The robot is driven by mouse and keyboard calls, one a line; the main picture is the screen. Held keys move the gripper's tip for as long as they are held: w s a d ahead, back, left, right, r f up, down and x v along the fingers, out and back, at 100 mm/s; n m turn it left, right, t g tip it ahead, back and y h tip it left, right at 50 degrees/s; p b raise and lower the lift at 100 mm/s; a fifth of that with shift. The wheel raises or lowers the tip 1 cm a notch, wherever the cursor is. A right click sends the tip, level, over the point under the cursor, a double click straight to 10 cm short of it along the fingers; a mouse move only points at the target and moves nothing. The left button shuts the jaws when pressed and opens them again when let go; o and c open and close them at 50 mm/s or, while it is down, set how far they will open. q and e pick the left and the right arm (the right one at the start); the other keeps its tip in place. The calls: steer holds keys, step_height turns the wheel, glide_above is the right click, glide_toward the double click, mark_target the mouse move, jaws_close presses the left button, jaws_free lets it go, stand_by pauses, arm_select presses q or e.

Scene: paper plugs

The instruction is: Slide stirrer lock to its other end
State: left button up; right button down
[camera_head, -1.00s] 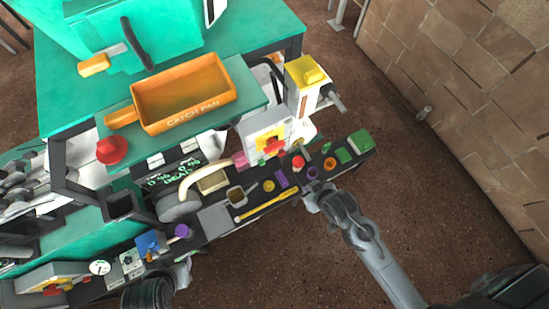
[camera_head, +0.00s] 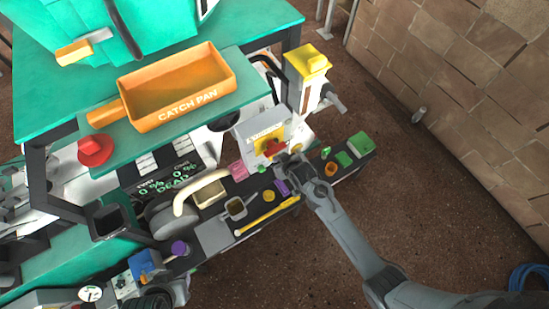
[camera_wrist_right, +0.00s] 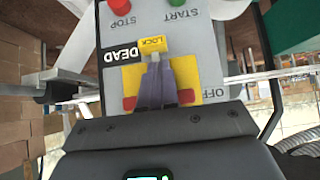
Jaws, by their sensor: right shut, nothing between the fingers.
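The stirrer lock, a small yellow tab marked LOCK (camera_wrist_right: 152,45), sits on a grey panel (camera_wrist_right: 205,45) in the right wrist view, beside a black DEAD label (camera_wrist_right: 122,55). My right gripper (camera_wrist_right: 154,62) is shut and empty, its fingertips just below the tab in that view; I cannot tell whether they touch it. Its fingers partly hide a yellow plate (camera_wrist_right: 131,77) and a red handle (camera_wrist_right: 187,96). In the head view my right gripper (camera_head: 286,162) is at the front of the switch box (camera_head: 247,128), near its red handle (camera_head: 273,149). My left gripper is not in view.
A red STOP button (camera_wrist_right: 119,7) and a green START button (camera_wrist_right: 177,3) sit on the panel. A narrow black shelf with several small coloured parts runs below the box. An orange catch pan (camera_head: 180,85) and a yellow-topped unit (camera_head: 308,62) stand close by.

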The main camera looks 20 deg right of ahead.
steer(key=shift+x, duration=2)
steer(key=shift+f, duration=0.1)
